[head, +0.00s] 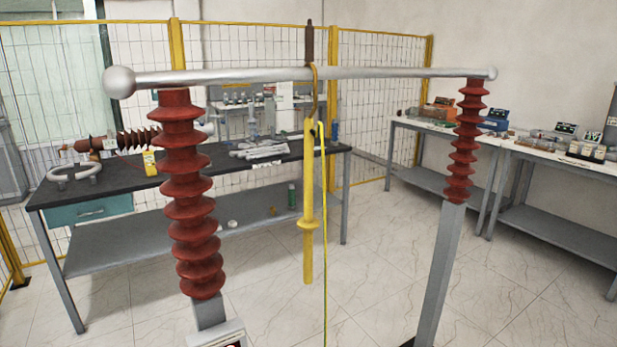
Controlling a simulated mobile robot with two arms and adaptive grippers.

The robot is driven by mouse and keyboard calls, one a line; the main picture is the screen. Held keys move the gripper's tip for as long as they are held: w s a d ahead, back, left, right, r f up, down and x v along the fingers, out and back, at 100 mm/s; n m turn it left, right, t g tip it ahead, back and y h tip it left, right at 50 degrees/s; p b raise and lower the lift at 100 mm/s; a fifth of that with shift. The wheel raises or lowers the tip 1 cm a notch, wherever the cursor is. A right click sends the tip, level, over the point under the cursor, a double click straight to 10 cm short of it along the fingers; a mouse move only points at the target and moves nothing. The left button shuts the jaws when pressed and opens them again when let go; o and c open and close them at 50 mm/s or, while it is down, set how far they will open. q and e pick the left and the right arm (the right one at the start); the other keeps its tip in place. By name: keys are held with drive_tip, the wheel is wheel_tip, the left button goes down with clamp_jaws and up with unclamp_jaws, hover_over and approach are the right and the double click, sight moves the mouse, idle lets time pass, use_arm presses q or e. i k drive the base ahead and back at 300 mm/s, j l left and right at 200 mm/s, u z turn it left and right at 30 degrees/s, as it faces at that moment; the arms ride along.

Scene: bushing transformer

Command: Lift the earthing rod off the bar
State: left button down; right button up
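The yellow earthing rod (308,222) hangs upright from the silver bar (230,76), near the bar's middle. Its hook (314,80) passes over the bar, and a collar sits on its lower part. A thin green-yellow cable (325,230) runs down beside the rod and leaves the picture at the bottom. The bar rests on two ribbed red insulators, one at left (186,200) and one at right (467,140). Neither of my grippers shows in the head view.
A dark-topped workbench (110,190) with metal parts stands behind the bar at left. White tables (440,128) with boxes stand at right. A yellow-framed mesh fence (250,24) runs behind. The tiled floor (375,265) between the insulators is clear.

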sight(307, 222)
drive_tip(key=u, duration=0.85)
drive_tip(key=i+l+u, duration=0.15)
drive_tip(key=l+u, duration=0.3)
drive_tip(key=l, duration=0.3)
drive_tip(key=l+u, duration=0.5)
drive_tip(key=l, duration=0.3)
drive_tip(key=k+l+u, duration=0.1)
drive_tip(key=l+u, duration=0.35)
drive_tip(key=l, duration=0.35)
